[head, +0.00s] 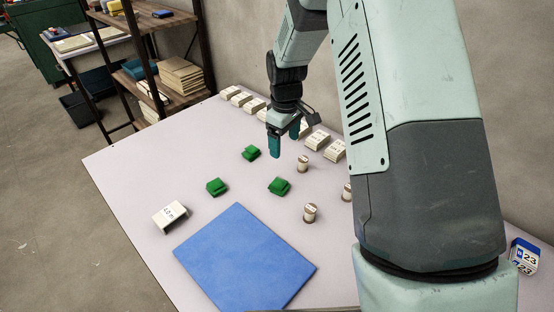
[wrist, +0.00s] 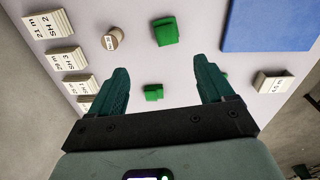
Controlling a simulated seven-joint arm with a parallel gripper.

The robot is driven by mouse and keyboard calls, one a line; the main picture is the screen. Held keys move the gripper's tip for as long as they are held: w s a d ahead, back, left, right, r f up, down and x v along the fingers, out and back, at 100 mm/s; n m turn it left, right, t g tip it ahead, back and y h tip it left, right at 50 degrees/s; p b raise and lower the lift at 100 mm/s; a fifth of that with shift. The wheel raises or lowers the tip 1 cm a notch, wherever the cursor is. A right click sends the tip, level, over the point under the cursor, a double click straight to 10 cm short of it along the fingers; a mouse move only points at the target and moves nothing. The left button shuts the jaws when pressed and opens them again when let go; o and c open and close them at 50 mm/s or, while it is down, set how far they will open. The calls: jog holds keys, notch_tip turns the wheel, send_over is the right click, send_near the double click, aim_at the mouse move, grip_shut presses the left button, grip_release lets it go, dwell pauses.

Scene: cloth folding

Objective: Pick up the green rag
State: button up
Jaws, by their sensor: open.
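Three green rags lie folded on the pale table: a far one (head: 250,153), a left one (head: 217,187) and a right one (head: 279,186). My gripper (head: 284,146) is open and empty, pointing down above the table, to the right of the far rag and beyond the right one. In the wrist view, one green rag (wrist: 153,92) shows between my fingers (wrist: 160,65), near the palm edge. Another green rag (wrist: 166,31) lies beyond the fingertips. A third is mostly hidden behind the right finger. No finger visibly touches a rag.
A blue mat (head: 245,258) lies at the front of the table (head: 130,180). A white labelled block (head: 170,216) stands left of it. Small spools (head: 310,213) stand to the right. A row of white labelled blocks (head: 318,140) lines the back edge by the wall. My arm hides the table's right side.

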jog(key=n, duration=0.1)
send_over(278, 184)
jog(key=shift+g, duration=0.3)
jog(key=f, duration=1.1)
jog(key=shift+w+d+f, duration=0.3)
jog(key=shift+f, duration=0.1)
jog(key=shift+s+a+f, duration=0.1)
jog(key=shift+a+f, duration=0.05)
jog(key=shift+f, duration=1.2)
jog(key=shift+s+a+f, duration=0.1)
jog(key=shift+f, duration=1.2)
jog(key=c, duration=1.1)
